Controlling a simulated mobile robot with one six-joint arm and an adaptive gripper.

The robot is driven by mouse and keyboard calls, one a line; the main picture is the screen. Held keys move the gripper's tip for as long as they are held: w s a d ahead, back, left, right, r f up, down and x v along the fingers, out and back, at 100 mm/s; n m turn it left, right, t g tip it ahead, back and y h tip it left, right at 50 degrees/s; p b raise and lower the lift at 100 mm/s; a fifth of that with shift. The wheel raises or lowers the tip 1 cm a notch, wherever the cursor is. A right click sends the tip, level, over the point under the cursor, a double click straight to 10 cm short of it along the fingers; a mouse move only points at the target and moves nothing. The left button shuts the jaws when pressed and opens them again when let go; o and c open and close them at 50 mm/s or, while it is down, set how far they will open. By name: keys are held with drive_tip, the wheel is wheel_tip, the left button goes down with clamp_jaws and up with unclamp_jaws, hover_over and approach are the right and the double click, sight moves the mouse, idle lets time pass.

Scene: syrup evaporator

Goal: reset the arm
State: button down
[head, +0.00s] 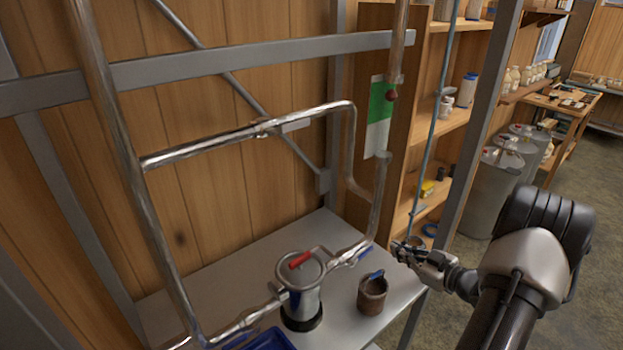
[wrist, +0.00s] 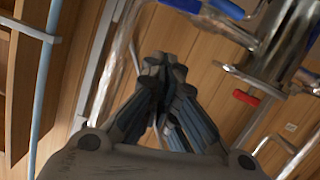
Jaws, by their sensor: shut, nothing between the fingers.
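My gripper (head: 402,250) is at the right side of the metal bench in the head view, above and right of a brown cup. In the wrist view the fingers of my gripper (wrist: 163,70) come together at the tips, with nothing between them. My arm reaches in from the lower right of the head view, past the bench's right edge.
A steel canister (head: 300,312) with a red handle (head: 299,259) stands on the bench (head: 225,290), joined to pipes. The brown cup (head: 372,296) stands close by. A thin blue-grey pipe (head: 432,130) and a grey post (head: 478,130) rise near my gripper. Shelves (head: 440,130) stand behind.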

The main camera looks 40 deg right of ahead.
drive_tip(key=w+a+r+n+g+h+b, duration=0.1)
drive_tip(key=w+a+r+g+h+b, duration=0.3)
drive_tip(key=w+a+r, duration=0.65)
drive_tip(key=a+r+g+h, duration=0.1)
drive_tip(key=a+r+h, duration=0.1)
drive_tip(key=a+r, duration=0.35)
drive_tip(key=s+a+f+m+g+y+b, duration=0.1)
drive_tip(key=s+a+f+g+y+b, duration=0.1)
drive_tip(key=s+a, duration=1)
drive_tip(key=s+a+f+m+g+y+b, duration=0.2)
drive_tip(key=s+a+f+g+y, duration=0.1)
drive_tip(key=s+a, duration=1)
drive_tip(key=shift+a+m+g, duration=0.3)
drive_tip(key=shift+a, duration=0.7)
